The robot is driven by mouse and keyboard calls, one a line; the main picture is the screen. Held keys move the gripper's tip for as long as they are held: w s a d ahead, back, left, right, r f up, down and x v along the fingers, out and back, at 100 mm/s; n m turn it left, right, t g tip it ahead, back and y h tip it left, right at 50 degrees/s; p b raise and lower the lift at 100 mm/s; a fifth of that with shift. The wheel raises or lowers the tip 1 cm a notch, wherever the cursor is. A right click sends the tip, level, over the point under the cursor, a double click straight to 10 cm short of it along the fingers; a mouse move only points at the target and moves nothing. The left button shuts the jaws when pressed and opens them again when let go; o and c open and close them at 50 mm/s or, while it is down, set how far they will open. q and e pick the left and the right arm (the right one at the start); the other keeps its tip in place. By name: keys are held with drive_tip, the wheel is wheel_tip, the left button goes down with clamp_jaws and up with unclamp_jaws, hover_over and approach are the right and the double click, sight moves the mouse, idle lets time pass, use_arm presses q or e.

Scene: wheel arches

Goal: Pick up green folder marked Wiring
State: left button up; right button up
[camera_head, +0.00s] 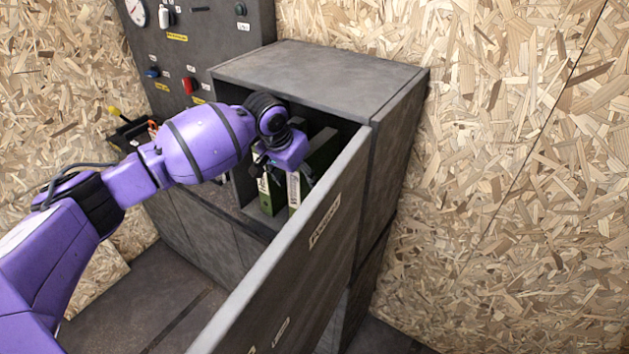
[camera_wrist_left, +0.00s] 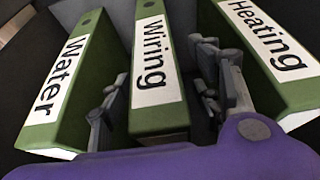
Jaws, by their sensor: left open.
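The green Wiring folder (camera_wrist_left: 153,75) stands in the middle of the left wrist view, its white label facing me. My left gripper (camera_wrist_left: 160,72) is open, with one finger on each side of this folder's spine. One finger is in the gap beside the Water folder (camera_wrist_left: 67,75), the other in the gap beside the Heating folder (camera_wrist_left: 270,50). Whether the fingers touch the Wiring folder I cannot tell. In the head view my left gripper (camera_head: 287,160) reaches into the cabinet opening and partly hides the green folders, whose labels are too small to read there.
The folders stand in a grey cabinet (camera_head: 320,72). Its open door (camera_head: 310,235) stands close along the right of my left arm. A control panel (camera_head: 205,45) with a gauge and knobs rises behind the arm. Chipboard walls (camera_head: 500,180) enclose the place.

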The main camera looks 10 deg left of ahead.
use_arm(q)
drive_tip(key=shift+x, duration=1.25)
drive_tip(key=c, duration=1.3)
clamp_jaws()
drive_tip(key=shift+d+r, duration=0.1)
use_arm(e)
drive_tip(key=shift+w+r, duration=0.25)
drive_tip(key=shift+w, duration=0.3)
